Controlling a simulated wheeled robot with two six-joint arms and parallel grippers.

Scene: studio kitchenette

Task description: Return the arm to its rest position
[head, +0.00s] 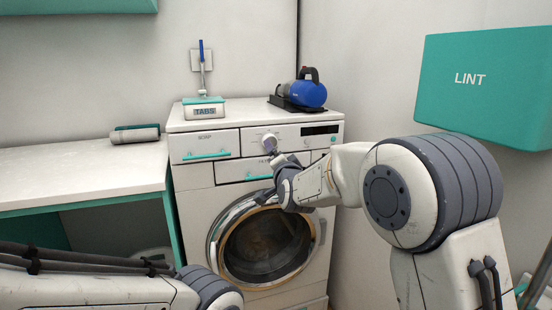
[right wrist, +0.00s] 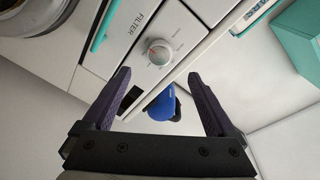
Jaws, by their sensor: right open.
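My right arm (head: 385,190) comes in from the right and reaches across to the front of the white washing machine (head: 190,222). My right gripper (right wrist: 159,75) is open, with its two dark fingers spread and nothing between them. In the right wrist view the machine's round dial (right wrist: 160,52) lies ahead of the gap between the fingertips. In the head view the gripper is small beside the dial (head: 269,142), and I cannot tell whether it touches it. My left arm (head: 95,291) lies along the bottom left; its gripper is out of view.
A TABS box (head: 205,112) and a blue appliance (head: 314,94) stand on the machine. A teal LINT box (head: 485,80) hangs on the right wall above my arm. A counter (head: 85,176) with a grey cylinder (head: 135,135) is at left, mostly clear.

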